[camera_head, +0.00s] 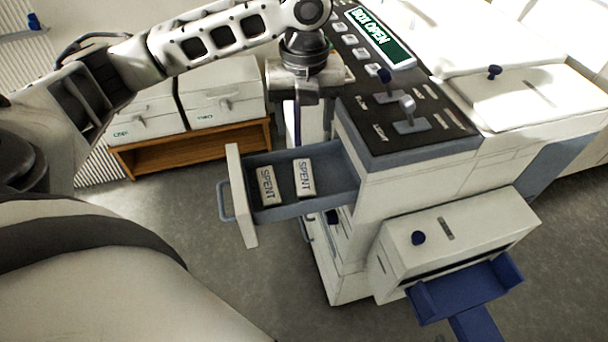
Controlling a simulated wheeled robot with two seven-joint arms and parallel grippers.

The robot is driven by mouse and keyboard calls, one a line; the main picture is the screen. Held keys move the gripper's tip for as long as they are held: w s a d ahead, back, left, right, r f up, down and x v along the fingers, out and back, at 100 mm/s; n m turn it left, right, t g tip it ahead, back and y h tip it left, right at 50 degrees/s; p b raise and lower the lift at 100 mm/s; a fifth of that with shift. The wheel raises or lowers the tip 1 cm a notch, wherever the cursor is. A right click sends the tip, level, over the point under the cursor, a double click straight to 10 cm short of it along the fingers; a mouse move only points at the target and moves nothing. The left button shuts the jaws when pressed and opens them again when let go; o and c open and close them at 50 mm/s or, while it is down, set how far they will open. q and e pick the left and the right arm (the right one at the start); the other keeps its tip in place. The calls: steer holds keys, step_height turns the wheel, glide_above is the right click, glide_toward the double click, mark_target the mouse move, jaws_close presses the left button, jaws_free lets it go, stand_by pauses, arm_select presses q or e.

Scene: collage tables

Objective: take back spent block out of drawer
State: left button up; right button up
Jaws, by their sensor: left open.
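The drawer (283,210) is pulled open to the left from the machine, with a bar handle on its pale front. Two pale blocks marked SPENT lie side by side on its blue-grey floor: a left spent block (267,186) and a right spent block (304,178). My left gripper (308,125) is open and points down, and appears above the back edge of the drawer, beyond the blocks. Nothing shows between its fingers, though the tips are partly hard to make out. My right gripper is out of view.
The machine's dark control panel (405,125) has switches, a lever and a green display reading BOX OPEN (380,36). A lower box with a blue tray (465,290) juts out at the front right. White cabinets (222,92) stand on a wooden shelf (190,150) behind.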

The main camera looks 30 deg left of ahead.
arm_select(q)
glide_above(304, 176)
steer(key=f, duration=1)
steer(key=shift+s+d, duration=0.15)
steer(key=shift+s, duration=0.1)
steer(key=shift+w+f, duration=0.15)
steer(key=shift+f, duration=1.25)
steer(key=shift+w+f, duration=0.1)
steer(key=shift+f, duration=1.3)
steer(key=c, duration=1.1)
